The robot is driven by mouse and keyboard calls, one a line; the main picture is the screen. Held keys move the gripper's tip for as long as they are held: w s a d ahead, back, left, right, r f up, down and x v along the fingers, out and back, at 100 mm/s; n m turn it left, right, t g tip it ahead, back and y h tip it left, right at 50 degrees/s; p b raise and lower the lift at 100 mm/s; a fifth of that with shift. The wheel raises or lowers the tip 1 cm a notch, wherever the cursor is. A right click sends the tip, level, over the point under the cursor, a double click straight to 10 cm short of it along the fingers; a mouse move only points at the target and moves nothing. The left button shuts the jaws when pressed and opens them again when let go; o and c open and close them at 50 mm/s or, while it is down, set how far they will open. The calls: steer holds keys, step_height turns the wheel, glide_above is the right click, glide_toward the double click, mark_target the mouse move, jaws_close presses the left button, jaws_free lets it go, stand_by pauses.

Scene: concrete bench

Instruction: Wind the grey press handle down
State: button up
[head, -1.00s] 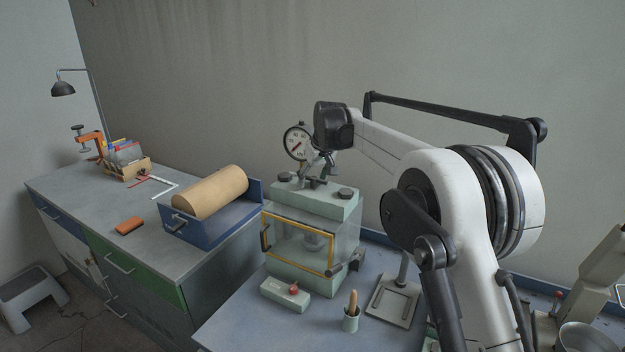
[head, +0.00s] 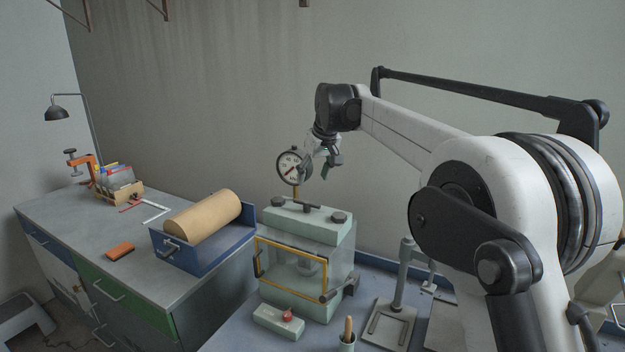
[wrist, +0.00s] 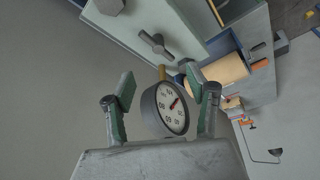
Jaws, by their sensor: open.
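The press is a pale green box (head: 308,222) with a yellow-framed clear front. A T-shaped crossbar handle (head: 311,207) sits on its top between two dark knobs; it looks dark in the head view and grey in the wrist view (wrist: 156,45). A round dial gauge (head: 293,167) stands on a brass stem at the press top. My gripper (head: 326,172) is open and empty, above the press and beside the gauge. In the wrist view the gauge (wrist: 172,108) shows between the spread fingers (wrist: 160,90), and the handle lies beyond them, untouched.
A small pale block with a red knob (head: 287,317) and a cup with a wooden handle (head: 347,341) stand before the press. A grey stand (head: 390,322) is at its right. A blue tray with a tan roll (head: 203,217) is at left.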

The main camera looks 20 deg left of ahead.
mark_target(307, 206)
steer(key=shift+s, duration=0.1)
steer(key=c, duration=0.4)
steer(key=shift+s+a+m, duration=0.15)
steer(key=shift+s+m, duration=0.05)
steer(key=shift+m, duration=0.2)
steer(key=c, duration=0.3)
steer(key=s+m+h, duration=0.1)
steer(key=m, duration=0.1)
steer(key=s+a+m+h, duration=0.1)
steer(key=s+m, duration=0.1)
steer(key=m, duration=0.1)
steer(key=s+m+h+p, duration=0.1)
steer(key=m, duration=0.1)
steer(key=shift+s+a+r+m, duration=0.2)
steer(key=shift+s+m, duration=0.1)
jaws_close()
steer(key=w+f+m+p, duration=0.1)
steer(key=f, duration=0.2)
steer(key=w+f+m+p, duration=0.1)
steer(key=f, duration=0.2)
steer(key=w+f+m+h+p, duration=0.1)
steer(key=w+f, duration=0.1)
steer(key=f, duration=0.1)
steer(key=shift+d+f, duration=0.3)
steer(key=shift+d, duration=0.1)
steer(key=shift+w+d+f, duration=0.1)
steer(key=shift+w+f, duration=0.05)
steer(key=shift+w, duration=0.6)
